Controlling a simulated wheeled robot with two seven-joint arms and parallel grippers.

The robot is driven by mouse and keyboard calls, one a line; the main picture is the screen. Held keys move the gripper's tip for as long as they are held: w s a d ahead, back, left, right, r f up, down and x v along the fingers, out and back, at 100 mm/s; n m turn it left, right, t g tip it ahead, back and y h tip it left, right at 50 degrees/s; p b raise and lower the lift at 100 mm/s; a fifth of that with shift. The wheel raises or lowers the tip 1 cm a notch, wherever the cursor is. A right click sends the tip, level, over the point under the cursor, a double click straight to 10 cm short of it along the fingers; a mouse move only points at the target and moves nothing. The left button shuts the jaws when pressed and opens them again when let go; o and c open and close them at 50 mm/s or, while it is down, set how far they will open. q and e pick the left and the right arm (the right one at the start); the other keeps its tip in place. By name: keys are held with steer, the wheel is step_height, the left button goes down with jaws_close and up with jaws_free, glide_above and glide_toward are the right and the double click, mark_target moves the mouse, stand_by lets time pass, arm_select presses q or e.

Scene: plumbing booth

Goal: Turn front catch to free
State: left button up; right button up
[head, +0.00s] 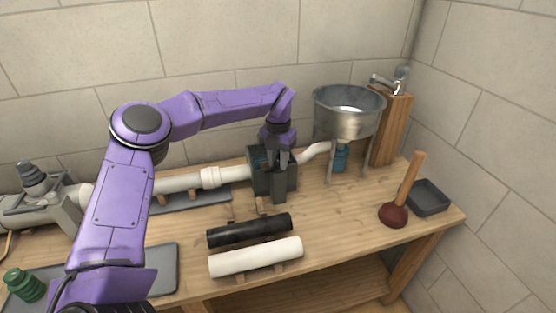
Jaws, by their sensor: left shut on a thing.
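A dark grey clamp block (287,184) stands on the workbench around the white pipe line, left of the metal basin. My purple left arm reaches over from the left. Its gripper (276,165) points down at the front of the block, with its fingers closed on a small part there, which I take to be the front catch. The fingers cover most of this part, so its exact angle is hidden. My right gripper is not in view.
A white pipe (180,183) runs left from the block. A black tube (249,230) and a white tube (255,257) lie in front. The metal basin (349,112) stands right of the block, with a plunger (394,214) and grey tray (428,197) further right.

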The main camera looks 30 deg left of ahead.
mark_target(278, 162)
arm_select(q)
steer(key=shift+s+f, duration=0.1)
steer(key=shift+f, duration=0.15)
steer(key=o, duration=1.1)
steer(key=shift+c, duration=0.2)
steer(key=shift+r, duration=0.1)
step_height(278, 162, up, 10)
steer(key=shift+w+r+b, duration=0.2)
steer(key=shift+r+b, duration=0.05)
steer(key=shift+b, duration=0.05)
steer(key=shift+r, duration=0.1)
